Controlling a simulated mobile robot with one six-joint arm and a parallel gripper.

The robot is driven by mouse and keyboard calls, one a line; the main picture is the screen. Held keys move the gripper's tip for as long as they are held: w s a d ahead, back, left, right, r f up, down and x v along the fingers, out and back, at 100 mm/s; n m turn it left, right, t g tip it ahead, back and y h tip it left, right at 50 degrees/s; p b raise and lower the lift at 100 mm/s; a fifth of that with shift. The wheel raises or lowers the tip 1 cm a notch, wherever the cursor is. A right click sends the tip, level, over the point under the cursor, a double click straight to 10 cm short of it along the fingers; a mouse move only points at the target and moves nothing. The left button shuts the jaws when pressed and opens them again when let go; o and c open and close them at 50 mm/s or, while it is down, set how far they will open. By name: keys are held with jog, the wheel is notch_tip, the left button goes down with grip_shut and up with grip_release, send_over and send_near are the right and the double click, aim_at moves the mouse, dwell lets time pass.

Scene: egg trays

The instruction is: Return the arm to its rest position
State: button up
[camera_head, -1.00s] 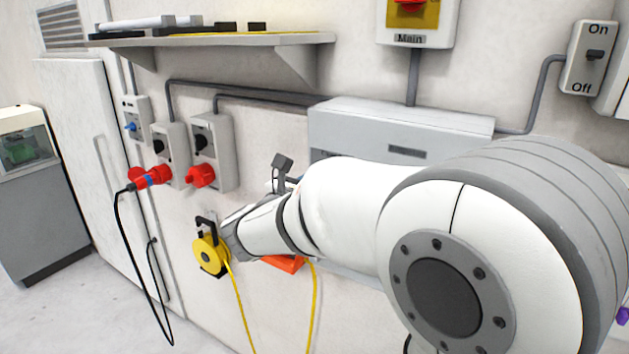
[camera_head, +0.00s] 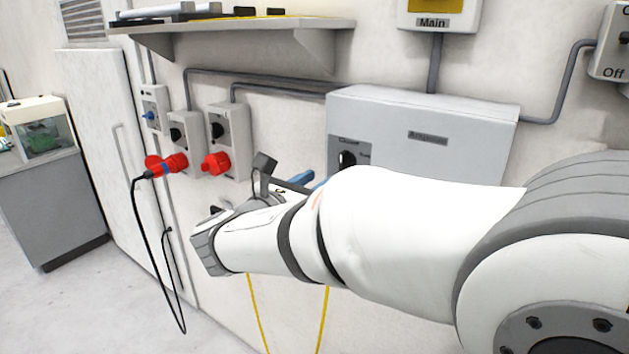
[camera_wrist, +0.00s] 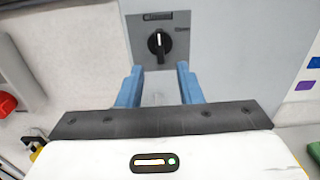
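My white and grey arm crosses the lower right of the head view. My gripper shows there as a small blue part (camera_head: 303,180) behind the forearm, in front of the grey wall box. In the wrist view my gripper (camera_wrist: 159,75) has two blue fingers standing apart with a gap between them. Nothing is held between them. Beyond the fingertips is a dark rotary switch (camera_wrist: 159,44) on a grey panel, apart from the fingers as far as I can tell.
A grey wall box (camera_head: 425,120) is behind the gripper. Red plugs (camera_head: 215,163) and a black cable (camera_head: 150,260) are on the left. A shelf (camera_head: 240,26) juts out above. A white cabinet (camera_head: 100,130) stands farther left. Floor (camera_head: 60,310) is clear at lower left.

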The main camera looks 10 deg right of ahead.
jog(key=s+d+f+m+g+y, duration=0.4)
jog(key=s+d+f+m+g, duration=0.55)
jog(key=s+f+m, duration=0.3)
jog(key=s+a+f+m+y, duration=0.2)
jog(key=s+f+m+y, duration=0.1)
jog(key=m, duration=0.4)
jog(key=s+a+f+m+y+b, duration=0.1)
jog(key=s+a+f+m+y, duration=0.1)
jog(key=m, duration=0.5)
jog(key=shift+s+a+f+m+y, duration=0.45)
jog(key=shift+s+y, duration=0.5)
jog(key=shift+y, duration=0.95)
jog(key=shift+d+f, duration=0.1)
